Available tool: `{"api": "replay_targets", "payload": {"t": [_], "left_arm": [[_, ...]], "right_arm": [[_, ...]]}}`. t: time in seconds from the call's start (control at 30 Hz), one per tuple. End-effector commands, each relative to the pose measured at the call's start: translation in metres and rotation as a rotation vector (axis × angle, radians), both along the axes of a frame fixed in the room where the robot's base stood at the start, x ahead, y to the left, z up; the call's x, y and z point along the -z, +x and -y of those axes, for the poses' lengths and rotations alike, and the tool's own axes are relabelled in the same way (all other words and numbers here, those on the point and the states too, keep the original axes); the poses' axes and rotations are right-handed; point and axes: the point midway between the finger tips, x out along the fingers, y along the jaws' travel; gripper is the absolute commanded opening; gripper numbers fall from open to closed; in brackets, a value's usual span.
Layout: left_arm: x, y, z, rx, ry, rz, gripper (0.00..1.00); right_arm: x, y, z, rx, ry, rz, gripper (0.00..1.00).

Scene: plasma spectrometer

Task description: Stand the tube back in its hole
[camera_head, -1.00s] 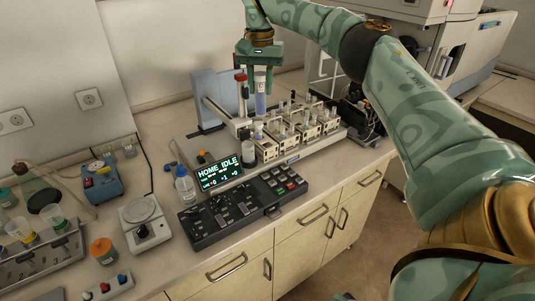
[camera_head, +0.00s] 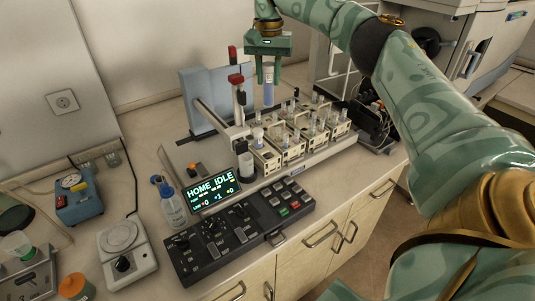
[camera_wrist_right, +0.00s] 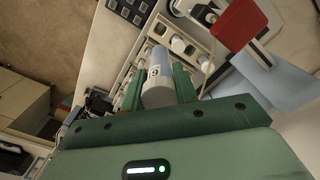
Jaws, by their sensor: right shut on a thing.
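My right gripper (camera_head: 268,72) is shut on a tube (camera_head: 268,93) with blue contents and holds it upright above the back of the racks. In the right wrist view the tube (camera_wrist_right: 157,85) sits between the green fingers, with a marked white cap towards the camera. Several cream racks (camera_head: 268,158) with tubes stand on the autosampler's tray below. The hole for the tube cannot be made out. My left gripper is not in view.
A sampler post with a red top (camera_head: 236,80) stands just left of the held tube. A control panel (camera_head: 240,240), a display (camera_head: 213,190) and a wash bottle (camera_head: 171,205) are in front. A stirrer plate (camera_head: 127,253) stands at left.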

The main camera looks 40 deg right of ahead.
Motion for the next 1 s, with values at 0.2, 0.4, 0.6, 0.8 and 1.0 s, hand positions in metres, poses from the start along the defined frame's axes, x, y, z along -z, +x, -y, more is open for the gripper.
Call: {"api": "replay_targets", "payload": {"t": [0.2, 0.4, 0.6, 0.8, 1.0], "left_arm": [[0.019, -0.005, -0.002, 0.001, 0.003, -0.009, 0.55], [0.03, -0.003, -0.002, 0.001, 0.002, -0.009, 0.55], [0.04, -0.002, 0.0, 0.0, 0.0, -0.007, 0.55], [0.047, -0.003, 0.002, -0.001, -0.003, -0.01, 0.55], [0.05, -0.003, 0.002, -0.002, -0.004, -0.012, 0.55]], "right_arm": [[0.056, 0.0, 0.0, -0.001, 0.001, -0.002, 0.0], [0.099, 0.0, 0.0, 0.0, 0.0, -0.001, 0.0], [0.141, 0.0, 0.0, 0.0, 0.0, -0.001, 0.0], [0.177, 0.0, 0.0, 0.001, 0.0, 0.0, 0.0], [0.193, 0.0, 0.0, 0.0, -0.002, 0.003, 0.0]]}}
